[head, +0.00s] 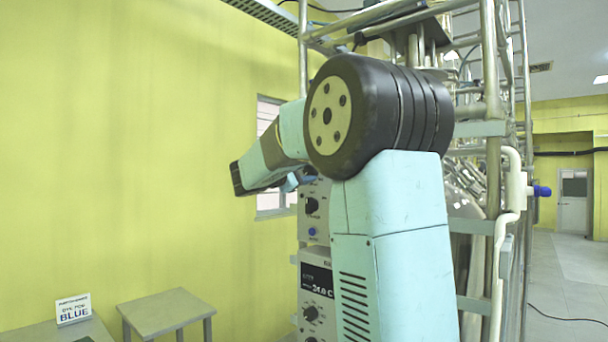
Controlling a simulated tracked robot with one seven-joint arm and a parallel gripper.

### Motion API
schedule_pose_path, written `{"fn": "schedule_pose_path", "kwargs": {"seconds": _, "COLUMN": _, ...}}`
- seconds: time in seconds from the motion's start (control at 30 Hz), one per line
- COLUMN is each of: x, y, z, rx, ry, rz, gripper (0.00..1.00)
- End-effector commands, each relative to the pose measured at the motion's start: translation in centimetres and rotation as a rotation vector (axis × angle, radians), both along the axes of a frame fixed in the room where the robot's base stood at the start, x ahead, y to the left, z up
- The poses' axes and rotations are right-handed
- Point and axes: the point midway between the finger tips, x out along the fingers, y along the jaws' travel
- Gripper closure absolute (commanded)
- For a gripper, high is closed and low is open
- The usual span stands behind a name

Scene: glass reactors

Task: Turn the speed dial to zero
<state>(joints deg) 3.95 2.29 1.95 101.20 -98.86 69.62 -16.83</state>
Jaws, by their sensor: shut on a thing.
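A white control panel (314,228) stands partly behind my arm, with a black round dial (311,205) and a blue button below it. Its upper part is covered by my arm. A second panel below it has a display reading about 24.0 C (318,288) and another black dial (310,313). The labels are too small to read, so I cannot tell which is the speed dial. My arm reaches left and away across the panel top. My gripper's fingertips are hidden behind my arm, and so is whatever they touch.
Metal pipe framing and glassware (465,180) rise behind my arm. A small grey table (166,308) and a sign reading BLUE (73,309) on a grey surface are at lower left. Open floor (570,290) with a cable lies at right.

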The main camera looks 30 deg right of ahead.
Motion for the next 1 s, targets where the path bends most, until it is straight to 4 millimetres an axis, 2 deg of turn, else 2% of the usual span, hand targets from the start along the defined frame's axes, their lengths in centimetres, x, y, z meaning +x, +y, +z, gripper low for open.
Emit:
{"fn": "schedule_pose_path", "kwargs": {"seconds": 0.03, "x": 0.12, "y": 0.1, "z": -0.55, "rx": 0.002, "ry": 0.018, "rz": 0.001, "gripper": 0.88}}
{"fn": "schedule_pose_path", "kwargs": {"seconds": 0.57, "x": 0.13, "y": 0.1, "z": -0.7, "rx": -0.006, "ry": 0.044, "rz": 0.001, "gripper": 0.88}}
{"fn": "schedule_pose_path", "kwargs": {"seconds": 0.6, "x": 0.13, "y": 0.1, "z": -0.71, "rx": -0.005, "ry": 0.044, "rz": 0.0, "gripper": 0.56}}
{"fn": "schedule_pose_path", "kwargs": {"seconds": 0.87, "x": 0.07, "y": 0.06, "z": -0.41, "rx": -0.007, "ry": 0.039, "rz": 0.001, "gripper": 0.32}}
{"fn": "schedule_pose_path", "kwargs": {"seconds": 1.0, "x": 0.04, "y": 0.05, "z": -0.3, "rx": -0.009, "ry": 0.036, "rz": 0.0, "gripper": 0.32}}
